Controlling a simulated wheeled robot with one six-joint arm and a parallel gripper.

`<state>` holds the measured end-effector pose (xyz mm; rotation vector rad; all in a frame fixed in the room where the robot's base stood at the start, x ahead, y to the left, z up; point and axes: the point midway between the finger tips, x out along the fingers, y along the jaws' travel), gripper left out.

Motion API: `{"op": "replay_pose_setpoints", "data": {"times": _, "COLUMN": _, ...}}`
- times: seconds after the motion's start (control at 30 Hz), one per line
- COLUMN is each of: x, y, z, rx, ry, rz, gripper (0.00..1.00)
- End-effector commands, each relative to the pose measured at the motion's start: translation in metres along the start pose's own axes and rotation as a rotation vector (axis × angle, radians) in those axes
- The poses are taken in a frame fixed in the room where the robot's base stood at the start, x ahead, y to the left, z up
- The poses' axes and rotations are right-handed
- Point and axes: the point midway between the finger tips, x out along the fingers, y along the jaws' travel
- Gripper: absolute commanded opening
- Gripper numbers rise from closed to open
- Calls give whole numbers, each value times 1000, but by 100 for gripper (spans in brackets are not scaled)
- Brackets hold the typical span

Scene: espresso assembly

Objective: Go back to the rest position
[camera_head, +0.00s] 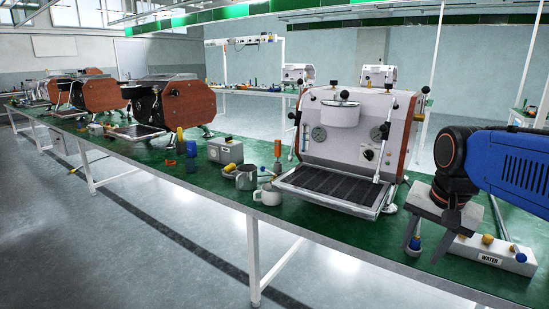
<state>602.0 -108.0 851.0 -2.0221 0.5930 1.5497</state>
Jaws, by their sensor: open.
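My gripper (429,246) is at the right of the view, on the end of my blue and black arm. Its grey fingers point down, spread apart, over the green bench near its front edge.
A metal jug (246,178) and a pale cup (268,194) stand left of the drip tray. A screwdriver with an orange handle (278,149) and a grey box (226,150) are behind them. More machines (180,103) stand farther left. The floor in front is clear.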

Motion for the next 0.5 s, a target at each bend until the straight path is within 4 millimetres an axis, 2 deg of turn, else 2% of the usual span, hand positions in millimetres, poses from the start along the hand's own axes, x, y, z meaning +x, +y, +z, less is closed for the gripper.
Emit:
{"op": "replay_pose_setpoints", "data": {"times": 0.03, "x": 3, "y": 6, "z": 17, "rx": -69, "ry": 13, "rz": -12, "gripper": 43}}
{"op": "replay_pose_setpoints", "data": {"times": 0.3, "x": 32, "y": 33, "z": 86, "rx": -443, "ry": 88, "rz": -62, "gripper": 43}}
{"op": "replay_pose_setpoints", "data": {"times": 0.5, "x": 51, "y": 48, "z": 118, "rx": -633, "ry": 131, "rz": -80, "gripper": 43}}
